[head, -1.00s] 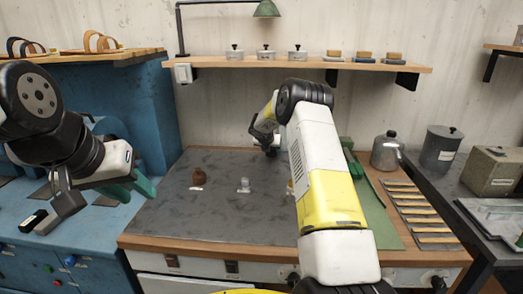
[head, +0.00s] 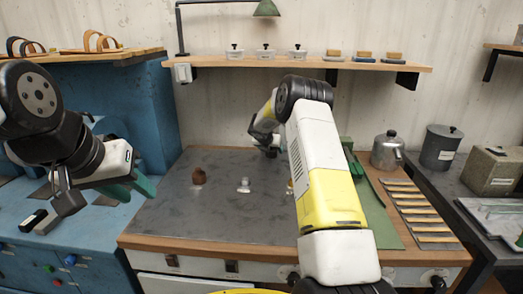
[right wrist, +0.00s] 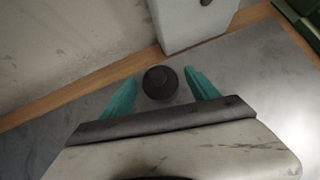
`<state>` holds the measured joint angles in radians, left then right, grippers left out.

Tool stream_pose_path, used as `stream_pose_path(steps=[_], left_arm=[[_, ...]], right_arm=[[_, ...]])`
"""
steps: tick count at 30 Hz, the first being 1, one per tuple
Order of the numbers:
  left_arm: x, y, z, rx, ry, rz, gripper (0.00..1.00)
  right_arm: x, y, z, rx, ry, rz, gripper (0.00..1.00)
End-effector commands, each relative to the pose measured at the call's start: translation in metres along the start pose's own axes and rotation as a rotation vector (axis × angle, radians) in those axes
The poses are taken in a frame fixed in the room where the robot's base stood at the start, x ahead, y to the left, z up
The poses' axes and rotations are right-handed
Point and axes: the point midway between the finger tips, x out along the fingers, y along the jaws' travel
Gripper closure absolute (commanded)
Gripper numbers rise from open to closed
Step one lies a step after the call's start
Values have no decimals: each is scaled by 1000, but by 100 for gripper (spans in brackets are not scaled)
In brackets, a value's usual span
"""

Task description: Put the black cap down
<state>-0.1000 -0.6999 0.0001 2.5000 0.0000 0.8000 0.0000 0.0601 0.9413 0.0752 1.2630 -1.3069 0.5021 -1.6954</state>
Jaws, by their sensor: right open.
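The black cap (right wrist: 160,82) is a round dark piece with a raised knob. In the right wrist view it stands on the grey mat near the wooden back edge. My right gripper (right wrist: 160,92) is open, with one teal finger on each side of the cap and visible gaps to both. In the head view my right gripper (head: 266,142) is low at the back of the mat, and its fingertips are mostly hidden. My left gripper (head: 138,188) hangs over the blue bench at the left, its teal fingers apart and nothing visible between them.
The grey mat (head: 200,221) holds a brown piece (head: 199,177) and a small clear-and-white piece (head: 244,185). My right forearm hides part of the mat. A green mat (head: 378,225) and several wooden strips (head: 405,200) lie right. A pale block (right wrist: 190,18) stands beyond the cap.

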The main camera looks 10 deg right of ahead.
Motion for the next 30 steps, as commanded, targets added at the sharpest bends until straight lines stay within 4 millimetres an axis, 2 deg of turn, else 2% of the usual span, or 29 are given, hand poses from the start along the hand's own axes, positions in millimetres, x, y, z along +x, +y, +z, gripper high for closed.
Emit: stream_pose_path(steps=[10, 15, 19, 22, 23, 26, 30], left_arm=[[0, 0, 0, 0, 0, 0, 64], [0, 0, 0, 0, 0, 0, 64], [0, 0, 0, 0, 0, 0, 64], [0, 0, 0, 0, 0, 0, 64], [0, 0, 0, 0, 0, 0, 64], [0, 0, 0, 0, 0, 0, 64], [0, 0, 0, 0, 0, 0, 64]], right_arm=[[-75, 1, 1, -1, -3, 2, 31], [-100, 1, 1, -1, -1, 2, 31], [-112, 0, 1, 9, -1, 1, 31], [-132, -8, 6, 95, 4, -2, 31], [-141, -13, 8, 143, 9, -4, 31], [-187, -34, 13, 380, 31, -11, 31], [-267, -71, 2, 821, 90, -31, 31]])
